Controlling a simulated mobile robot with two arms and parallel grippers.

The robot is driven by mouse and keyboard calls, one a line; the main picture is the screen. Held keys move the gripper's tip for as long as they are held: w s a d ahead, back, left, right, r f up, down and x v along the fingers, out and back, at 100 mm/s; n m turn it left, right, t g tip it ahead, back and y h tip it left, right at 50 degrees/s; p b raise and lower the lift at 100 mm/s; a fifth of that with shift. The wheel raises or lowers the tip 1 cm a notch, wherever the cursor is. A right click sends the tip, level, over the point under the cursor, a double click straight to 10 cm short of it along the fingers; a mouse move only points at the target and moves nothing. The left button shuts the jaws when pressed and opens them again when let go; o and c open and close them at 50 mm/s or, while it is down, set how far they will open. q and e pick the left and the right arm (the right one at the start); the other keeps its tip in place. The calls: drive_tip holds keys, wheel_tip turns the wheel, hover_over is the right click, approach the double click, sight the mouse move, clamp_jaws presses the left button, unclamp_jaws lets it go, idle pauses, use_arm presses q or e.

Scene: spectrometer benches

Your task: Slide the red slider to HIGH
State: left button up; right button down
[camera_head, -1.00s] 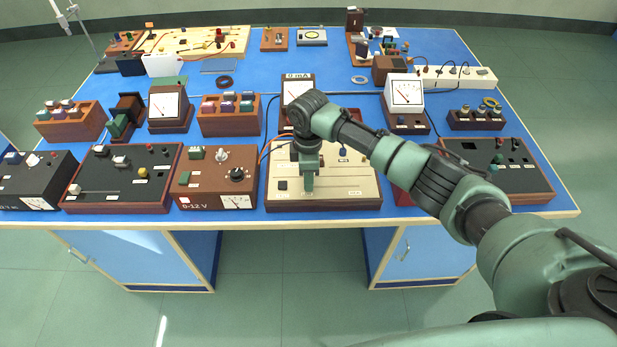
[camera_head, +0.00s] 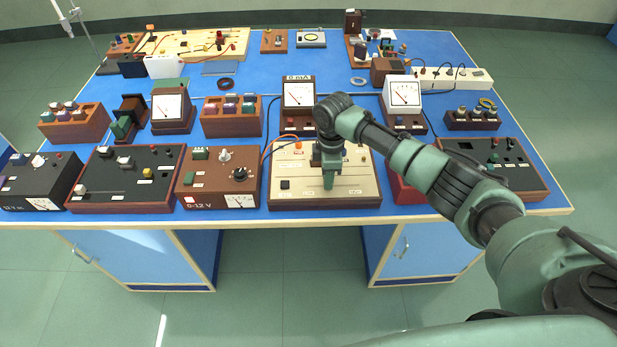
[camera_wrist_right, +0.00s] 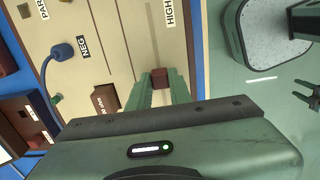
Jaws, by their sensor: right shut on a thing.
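The red slider (camera_wrist_right: 160,77) shows in the right wrist view as a small dark red block between the fingertips of my right gripper (camera_wrist_right: 159,87). The gripper is shut on it. In the head view my right gripper (camera_head: 329,182) points down over the front part of the cream board (camera_head: 300,202) and hides the slider. The HIGH label (camera_wrist_right: 169,12) is printed on the board, ahead of the fingers at the top of the wrist view. A slot line runs along the board towards it.
A brown 0-12 V box (camera_head: 215,182) stands left of the board and a red box (camera_head: 403,190) right of it. A meter marked 0 mA (camera_head: 298,95) stands behind. The floor in front is clear.

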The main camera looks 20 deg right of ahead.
sight(354, 185)
drive_tip(key=d, duration=0.2)
drive_tip(key=s+d+p, duration=0.1)
drive_tip(key=d, duration=0.1)
drive_tip(key=s+d, duration=0.1)
drive_tip(key=d, duration=0.2)
drive_tip(key=shift+p, duration=0.35)
drive_tip(key=shift+d, duration=0.2)
drive_tip(key=shift+a, duration=0.1)
use_arm(q)
drive_tip(key=r, duration=0.2)
drive_tip(key=shift+d+r, duration=0.2)
drive_tip(key=shift+r, duration=0.1)
use_arm(e)
drive_tip(key=c, duration=1.3)
unclamp_jaws()
drive_tip(key=shift+r, duration=0.35)
use_arm(q)
drive_tip(key=shift+a+f+b, duration=0.2)
drive_tip(key=shift+f+b, duration=0.55)
drive_tip(key=shift+b, duration=0.05)
use_arm(e)
wheel_tip(354, 185, up, 7)
drive_tip(key=shift+r, duration=0.1)
